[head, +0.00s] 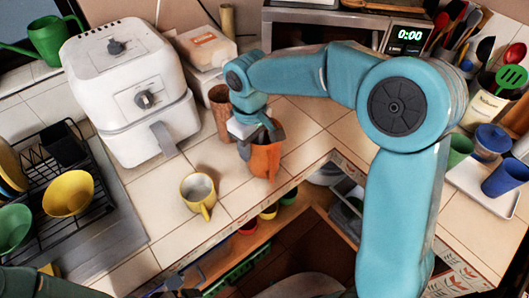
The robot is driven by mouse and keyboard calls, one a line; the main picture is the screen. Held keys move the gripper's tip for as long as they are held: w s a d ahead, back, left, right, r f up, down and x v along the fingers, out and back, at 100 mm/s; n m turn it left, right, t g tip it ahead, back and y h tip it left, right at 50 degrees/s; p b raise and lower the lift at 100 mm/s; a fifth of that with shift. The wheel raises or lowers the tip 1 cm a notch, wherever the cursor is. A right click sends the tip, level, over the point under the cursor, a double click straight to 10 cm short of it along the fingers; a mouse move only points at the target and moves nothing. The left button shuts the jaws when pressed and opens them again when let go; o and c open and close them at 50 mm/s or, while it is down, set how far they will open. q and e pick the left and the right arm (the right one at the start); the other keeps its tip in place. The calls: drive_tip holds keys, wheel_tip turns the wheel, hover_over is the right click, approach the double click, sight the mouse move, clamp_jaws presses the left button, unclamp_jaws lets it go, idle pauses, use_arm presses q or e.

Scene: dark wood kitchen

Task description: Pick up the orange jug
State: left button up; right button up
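The orange jug (265,161) is near the front edge of the tiled counter, in the middle of the head view. It looks upright. My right arm reaches in from the right, and its gripper (256,133) is at the top of the jug, hiding much of the rim. Its grey fingers appear to be at the rim. I cannot tell whether they are closed on the jug or whether its base touches the counter. A part of my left arm shows at the bottom left corner; its gripper is not in view.
A yellow mug (198,194) stands left of the jug, and a brown cup (220,111) stands close behind it. A white air fryer (131,91) is at the back left. A dish rack (48,188) fills the far left.

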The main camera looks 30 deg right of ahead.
drive_tip(key=shift+f, duration=0.15)
drive_tip(key=shift+s, duration=0.1)
drive_tip(key=shift+c, duration=0.3)
clamp_jaws()
idle(1.0)
